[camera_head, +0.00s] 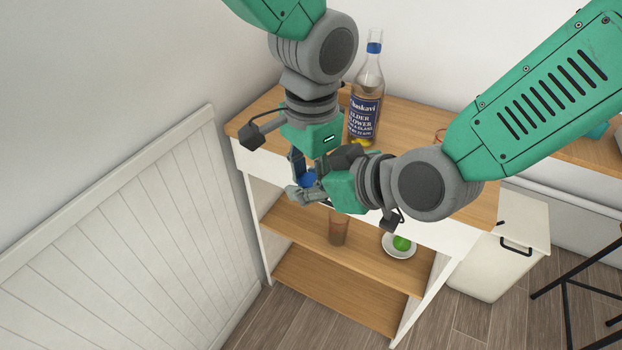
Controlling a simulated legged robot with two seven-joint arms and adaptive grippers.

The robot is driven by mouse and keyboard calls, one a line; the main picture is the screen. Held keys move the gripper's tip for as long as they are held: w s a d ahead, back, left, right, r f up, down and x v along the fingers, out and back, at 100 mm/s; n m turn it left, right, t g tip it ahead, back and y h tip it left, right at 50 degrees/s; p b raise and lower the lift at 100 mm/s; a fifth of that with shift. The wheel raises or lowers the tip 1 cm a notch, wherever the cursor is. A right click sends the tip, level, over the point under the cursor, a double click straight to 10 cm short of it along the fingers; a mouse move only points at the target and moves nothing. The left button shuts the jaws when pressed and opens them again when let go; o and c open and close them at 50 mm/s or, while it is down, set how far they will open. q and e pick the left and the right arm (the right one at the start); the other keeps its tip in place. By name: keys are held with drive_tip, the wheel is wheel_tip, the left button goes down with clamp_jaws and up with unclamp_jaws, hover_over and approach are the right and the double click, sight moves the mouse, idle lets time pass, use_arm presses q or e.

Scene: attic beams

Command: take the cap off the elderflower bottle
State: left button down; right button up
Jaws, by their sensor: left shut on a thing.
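The elderflower bottle (366,103) stands upright on the wooden tabletop, clear glass with a blue label, a blue neck band and amber liquid low inside. Its mouth looks pale, and I see no clear cap on it. My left gripper (303,176) points down in front of the table, apart from the bottle, and is shut on a small blue thing (308,180). The blue thing is partly hidden, and I cannot tell if it is the cap. My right gripper (303,193) reaches in from the right, close to the blue thing. Its fingers overlap the left ones, so its opening is unclear.
A glass (338,230) and a white plate (388,252) with a green fruit (402,243) are on the shelf below. A white cabinet (508,250) and dark stool legs (580,285) stand at right. White panelling (130,220) bounds the left. My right arm hides part of the tabletop.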

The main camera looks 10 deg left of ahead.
clamp_jaws()
use_arm(q)
drive_tip(key=c, duration=1.2)
unclamp_jaws()
drive_tip(key=shift+o, duration=0.2)
